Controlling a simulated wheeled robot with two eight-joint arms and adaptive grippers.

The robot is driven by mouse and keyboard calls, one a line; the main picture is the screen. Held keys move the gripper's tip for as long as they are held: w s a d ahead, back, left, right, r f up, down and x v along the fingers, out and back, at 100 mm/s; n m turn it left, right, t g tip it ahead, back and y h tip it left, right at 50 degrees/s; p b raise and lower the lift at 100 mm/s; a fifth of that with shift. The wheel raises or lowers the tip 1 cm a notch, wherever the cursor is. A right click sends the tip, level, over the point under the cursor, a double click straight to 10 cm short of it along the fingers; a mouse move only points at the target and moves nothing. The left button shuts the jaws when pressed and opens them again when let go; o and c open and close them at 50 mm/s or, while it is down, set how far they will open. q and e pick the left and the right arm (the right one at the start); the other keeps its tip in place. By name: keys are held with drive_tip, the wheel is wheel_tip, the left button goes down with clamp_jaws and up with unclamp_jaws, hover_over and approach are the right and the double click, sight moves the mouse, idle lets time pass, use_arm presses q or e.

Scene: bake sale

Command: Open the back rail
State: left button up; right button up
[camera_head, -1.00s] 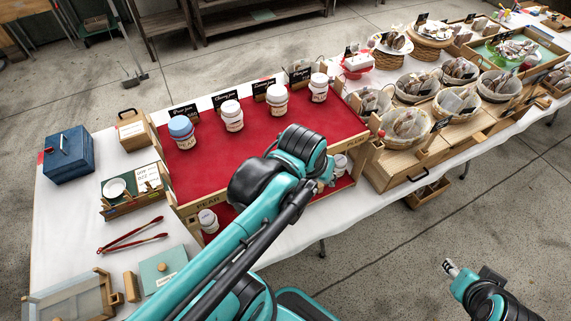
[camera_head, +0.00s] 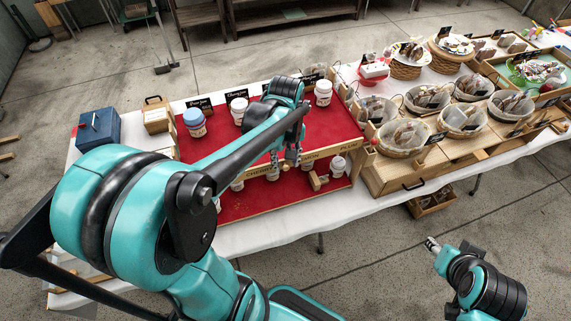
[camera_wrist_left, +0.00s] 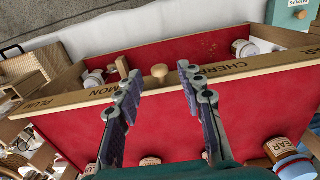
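A wooden rail (camera_head: 330,152) with jam names on it runs between the upper and lower red shelves of the jam stand. It also crosses the left wrist view (camera_wrist_left: 232,71), where CHERRY and LEMON can be read. A round wooden knob (camera_wrist_left: 160,72) shows beside the rail there. My left gripper (camera_head: 283,160) is over the rail. Contact cannot be judged. My right gripper (camera_head: 434,244) is low at right, away from the table, its fingers unclear.
White-lidded jars (camera_head: 324,92) and a blue-lidded jar (camera_head: 194,122) stand on the upper shelf. More jars (camera_head: 338,166) are on the lower shelf. A blue box (camera_head: 98,128) is at left, lined baskets (camera_head: 404,134) at right. My left arm hides the near-left table.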

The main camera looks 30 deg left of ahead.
use_arm(q)
drive_tip(key=shift+f, duration=0.6)
drive_tip(key=shift+c, duration=0.2)
clamp_jaws()
